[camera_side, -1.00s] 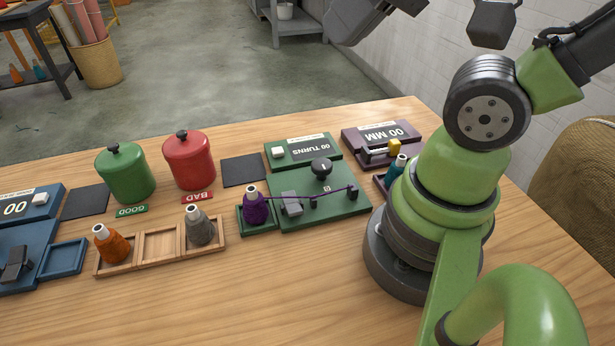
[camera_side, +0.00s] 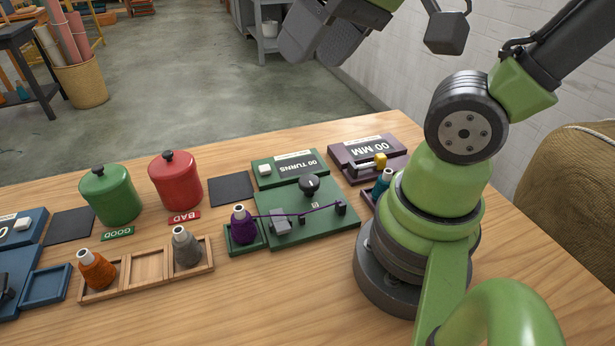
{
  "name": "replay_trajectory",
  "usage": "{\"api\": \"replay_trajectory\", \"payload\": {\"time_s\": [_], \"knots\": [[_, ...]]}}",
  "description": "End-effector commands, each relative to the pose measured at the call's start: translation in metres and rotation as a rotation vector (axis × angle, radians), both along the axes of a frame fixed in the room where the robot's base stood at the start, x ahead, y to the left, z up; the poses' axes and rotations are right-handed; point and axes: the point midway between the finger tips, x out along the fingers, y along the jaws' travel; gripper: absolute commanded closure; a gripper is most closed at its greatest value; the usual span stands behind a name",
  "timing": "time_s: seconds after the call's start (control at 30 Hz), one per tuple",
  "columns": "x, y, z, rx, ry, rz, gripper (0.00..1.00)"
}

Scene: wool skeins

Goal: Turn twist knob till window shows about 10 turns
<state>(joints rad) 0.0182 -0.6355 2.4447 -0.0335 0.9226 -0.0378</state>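The black twist knob (camera_side: 309,184) stands on the green twist board (camera_side: 335,224), right of the purple skein. The window (camera_side: 297,163) behind it reads "00 TURNS", seen upside down. The purple skein (camera_side: 243,228) stands in a small green tray, and its strand runs over a grey clamp block (camera_side: 280,222) to a dark post (camera_side: 341,208) at the right. My gripper (camera_side: 312,35) is high above the back of the table at the top of the view, clear of the knob. Its fingertips cannot be made out well enough to tell whether it is open.
Orange (camera_side: 96,270) and grey (camera_side: 186,248) skeins stand in a wooden tray (camera_side: 148,289). Green (camera_side: 112,195) and red (camera_side: 176,181) lidded jars stand behind. A purple unit (camera_side: 365,149) reading "00 MM" and a teal skein (camera_side: 383,183) are close to my base. The front table is clear.

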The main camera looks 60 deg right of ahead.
Motion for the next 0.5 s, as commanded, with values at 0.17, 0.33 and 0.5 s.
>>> {"api": "replay_trajectory", "payload": {"time_s": [0.17, 0.33, 0.5], "knots": [[0.035, -0.017, -0.019, -0.086, 0.201, 0.048, 0.31], [0.067, -0.039, -0.051, -0.151, 0.404, 0.121, 0.31], [0.089, -0.064, -0.096, -0.182, 0.609, 0.207, 0.31]]}}
